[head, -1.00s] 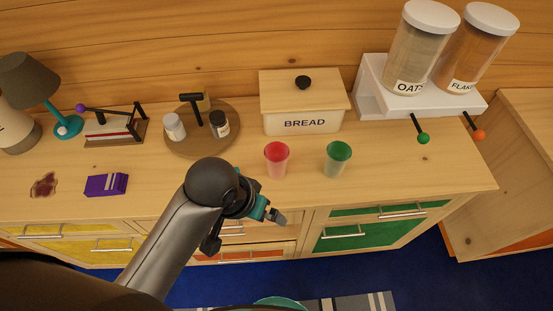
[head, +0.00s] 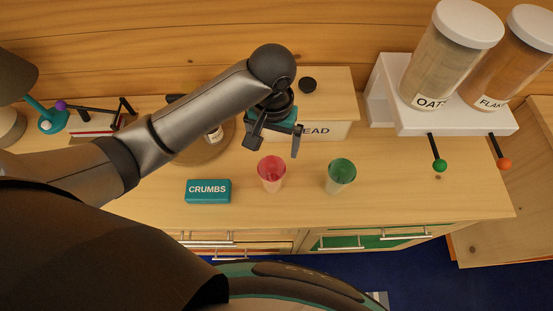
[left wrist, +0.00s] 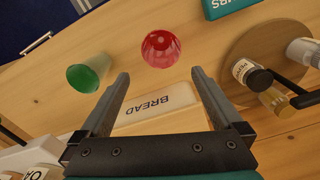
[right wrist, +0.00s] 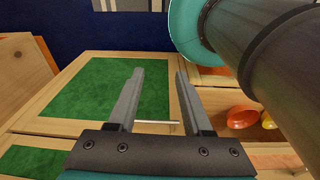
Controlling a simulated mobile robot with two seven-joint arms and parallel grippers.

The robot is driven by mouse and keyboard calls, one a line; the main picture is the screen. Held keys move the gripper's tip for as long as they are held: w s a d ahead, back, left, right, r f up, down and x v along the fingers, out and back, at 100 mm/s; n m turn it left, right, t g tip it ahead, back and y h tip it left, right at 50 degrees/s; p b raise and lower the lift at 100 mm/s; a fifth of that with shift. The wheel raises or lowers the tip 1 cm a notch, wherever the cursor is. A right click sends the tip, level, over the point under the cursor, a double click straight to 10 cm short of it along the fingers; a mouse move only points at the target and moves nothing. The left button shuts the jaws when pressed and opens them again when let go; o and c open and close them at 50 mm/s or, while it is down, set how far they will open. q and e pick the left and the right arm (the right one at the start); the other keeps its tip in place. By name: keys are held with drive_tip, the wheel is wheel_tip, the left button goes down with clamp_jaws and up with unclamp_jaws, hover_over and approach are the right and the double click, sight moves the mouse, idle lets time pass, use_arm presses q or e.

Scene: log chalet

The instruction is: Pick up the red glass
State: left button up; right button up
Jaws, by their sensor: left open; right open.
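The red glass (head: 272,173) stands upright on the wooden counter, left of the green glass (head: 341,176). My left gripper (head: 272,147) is open above the counter, just behind the red glass in the head view and in front of the bread box. In the left wrist view the red glass (left wrist: 160,48) lies ahead of the open fingers (left wrist: 160,82), with nothing between them; the green glass (left wrist: 88,73) is to its left. My right gripper (right wrist: 158,80) is open and empty in the right wrist view, facing a green cabinet front (right wrist: 115,88). It is not seen in the head view.
The bread box (head: 330,95) stands behind the glasses, partly hidden by my left arm. A teal CRUMBS box (head: 208,191) lies left of the red glass. A round wooden board with shakers (left wrist: 237,55) is close by. A white shelf (head: 392,101) with jars stands right.

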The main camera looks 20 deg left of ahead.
use_arm(q)
hover_over(272, 175)
drive_tip(key=s, duration=0.2)
wheel_tip(272, 175, down, 5)
drive_tip(key=f, duration=0.2)
drive_tip(key=d+f+b, duration=0.1)
drive_tip(key=f, duration=0.1)
drive_tip(key=shift+w, duration=0.15)
drive_tip(key=shift+f, duration=0.5)
drive_tip(key=f, duration=0.3)
drive_tip(key=f+b, duration=0.1)
drive_tip(key=f, duration=0.1)
drive_tip(key=shift+s+a, duration=0.15)
drive_tip(key=shift+s, duration=0.1)
drive_tip(key=shift+r, duration=0.1)
use_arm(e)
drive_tip(key=s+f, duration=0.2)
drive_tip(key=shift+s, duration=0.4)
use_arm(q)
drive_tip(key=shift+c, duration=0.2)
drive_tip(key=c, duration=1.2)
use_arm(e)
drive_tip(key=shift+s+g, duration=0.15)
drive_tip(key=shift+g, duration=0.15)
